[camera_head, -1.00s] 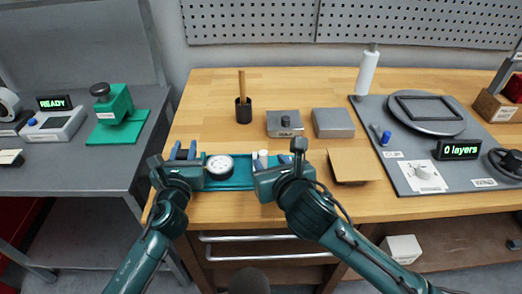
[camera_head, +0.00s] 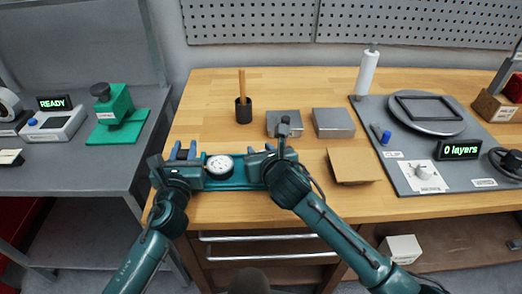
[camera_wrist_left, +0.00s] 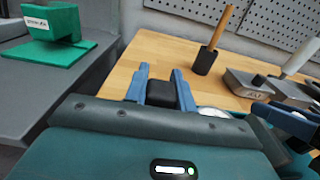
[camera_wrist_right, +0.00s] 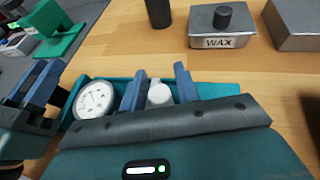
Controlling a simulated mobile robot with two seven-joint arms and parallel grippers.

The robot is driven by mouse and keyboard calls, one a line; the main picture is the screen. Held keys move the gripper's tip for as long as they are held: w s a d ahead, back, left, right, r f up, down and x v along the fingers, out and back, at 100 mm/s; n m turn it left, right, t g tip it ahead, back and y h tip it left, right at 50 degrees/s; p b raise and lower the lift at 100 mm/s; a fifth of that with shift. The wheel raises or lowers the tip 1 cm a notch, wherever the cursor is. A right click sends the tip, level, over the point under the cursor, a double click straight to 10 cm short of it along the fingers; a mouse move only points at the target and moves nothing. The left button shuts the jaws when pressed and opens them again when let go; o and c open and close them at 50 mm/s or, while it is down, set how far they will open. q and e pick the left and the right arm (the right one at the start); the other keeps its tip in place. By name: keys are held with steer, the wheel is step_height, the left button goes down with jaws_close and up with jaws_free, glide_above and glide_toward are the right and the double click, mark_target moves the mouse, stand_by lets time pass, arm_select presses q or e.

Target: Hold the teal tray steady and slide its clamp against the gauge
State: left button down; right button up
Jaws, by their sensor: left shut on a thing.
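The teal tray (camera_head: 240,178) lies near the front edge of the wooden bench. The round white gauge (camera_head: 219,167) sits in its left part and shows in the right wrist view (camera_wrist_right: 95,98). My left gripper (camera_head: 183,152) is at the tray's left end; in the left wrist view its blue fingers close on a dark block (camera_wrist_left: 161,93). My right gripper (camera_wrist_right: 160,88) is over the tray, right of the gauge. Its fingers stand either side of a white-topped clamp (camera_wrist_right: 159,95); I cannot tell whether they press on it. A gap shows between clamp and gauge.
Behind the tray are a black cup with a wooden handle (camera_head: 243,108), a grey WAX block (camera_head: 283,124) and another grey block (camera_head: 333,123). Bare wood lies behind the tray.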

arm_select(q)
steer(key=shift+s+f, duration=0.1)
steer(key=shift+f, duration=0.2)
arm_select(e)
jaws_close()
steer(key=a, duration=0.5)
steer(key=shift+a, duration=0.35)
steer(key=shift+f, duration=0.1)
steer(key=shift+o, duration=1.2)
jaws_free()
steer(key=shift+s, duration=0.1)
steer(key=v, duration=1.2)
